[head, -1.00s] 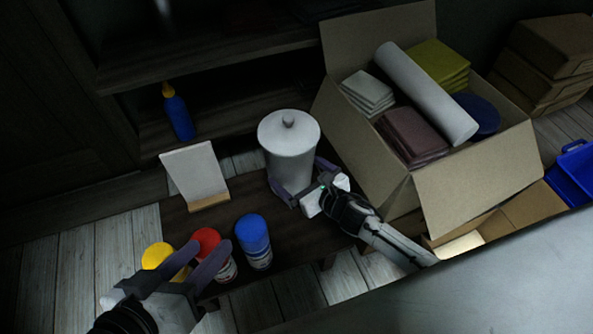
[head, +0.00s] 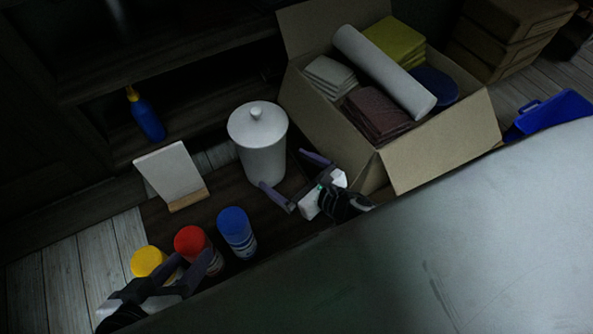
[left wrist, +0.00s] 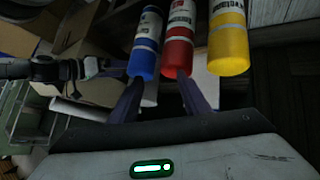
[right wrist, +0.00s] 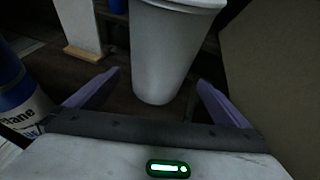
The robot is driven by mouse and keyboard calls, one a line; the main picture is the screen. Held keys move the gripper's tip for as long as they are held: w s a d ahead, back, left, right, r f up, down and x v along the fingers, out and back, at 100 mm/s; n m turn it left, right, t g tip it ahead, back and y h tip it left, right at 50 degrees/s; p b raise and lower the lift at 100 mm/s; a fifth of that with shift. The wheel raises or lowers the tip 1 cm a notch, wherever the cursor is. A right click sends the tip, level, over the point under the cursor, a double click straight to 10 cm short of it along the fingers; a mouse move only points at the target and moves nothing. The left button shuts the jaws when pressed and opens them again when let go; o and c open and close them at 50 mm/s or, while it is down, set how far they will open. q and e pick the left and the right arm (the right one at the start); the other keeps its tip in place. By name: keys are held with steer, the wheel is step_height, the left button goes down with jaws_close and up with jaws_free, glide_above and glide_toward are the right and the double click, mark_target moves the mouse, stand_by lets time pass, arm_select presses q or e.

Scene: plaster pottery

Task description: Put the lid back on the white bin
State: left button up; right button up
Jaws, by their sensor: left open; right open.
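The white bin (head: 263,160) stands upright on the dark low bench in the head view. Its white lid (head: 257,121), with a round knob, sits on top and looks level. The bin's body also fills the middle of the right wrist view (right wrist: 165,55), where its top is cut off. My right gripper (head: 290,180) is open and empty, low in front of the bin, its fingers apart from the bin wall. My left gripper (head: 192,270) is open and empty, close to the yellow and red bottles at the lower left.
Yellow (head: 147,261), red (head: 190,243) and blue (head: 236,230) bottles stand along the bench's front. A white panel on a wooden foot (head: 170,172) stands left of the bin. An open cardboard box (head: 440,158) with goods is at right. A blue glue bottle (head: 148,120) stands behind.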

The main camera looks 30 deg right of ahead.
arm_select(q)
steer(key=shift+a+f+y+p, duration=0.3)
steer(key=shift+a+f, duration=0.1)
steer(key=shift+f, duration=0.2)
arm_select(e)
steer(key=v, duration=0.4)
arm_select(q)
steer(key=shift+r, duration=0.1)
arm_select(e)
steer(key=shift+w, duration=0.1)
